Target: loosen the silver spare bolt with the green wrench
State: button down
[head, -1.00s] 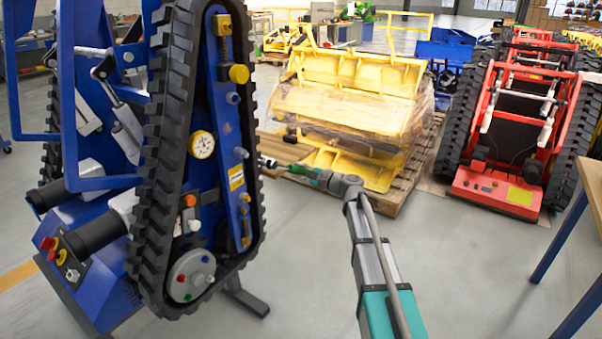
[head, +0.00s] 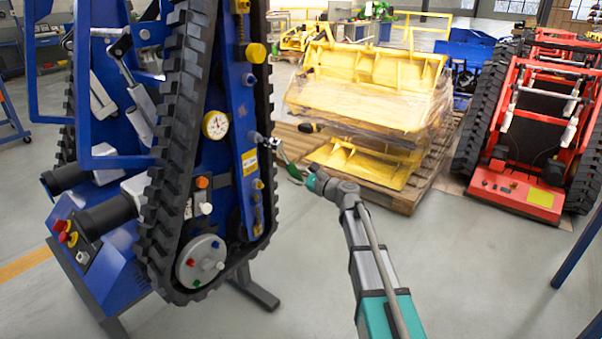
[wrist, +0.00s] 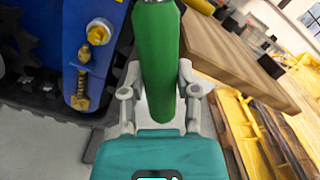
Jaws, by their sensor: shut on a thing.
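The green wrench (head: 291,170) is held in my gripper (head: 308,181). In the wrist view my gripper (wrist: 160,88) is shut around the green handle (wrist: 160,50), which points away toward the blue carrier. In the head view the wrench's silver head lies close to a silver bolt (head: 257,137) on the carrier's blue side plate (head: 238,110). Contact cannot be told. Another silver bolt (head: 249,80) sits higher on the plate. I cannot tell which is the spare bolt. The wrench head is out of sight in the wrist view.
The blue tracked carrier (head: 90,248) stands upright on the left, with a gauge (head: 215,125) and yellow knobs on its side. Yellow wrapped parts (head: 370,90) lie on a pallet behind my arm. A red tracked carrier (head: 515,196) is at right. The floor between is clear.

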jog(key=s+a+f+m+b, duration=0.1)
jog(key=s+a+f+m, duration=0.1)
jog(key=s+a+m, duration=0.2)
jog(key=shift+s+a+m+t+b, duration=0.35)
jog(key=shift+s+m, duration=0.65)
jog(key=shift+m, duration=0.2)
jog(key=shift+x, duration=1.55)
dwell(3.5)
jog(key=shift+f, duration=0.1)
dwell(0.4)
jog(key=c, duration=0.9)
grip_release()
grip_shut()
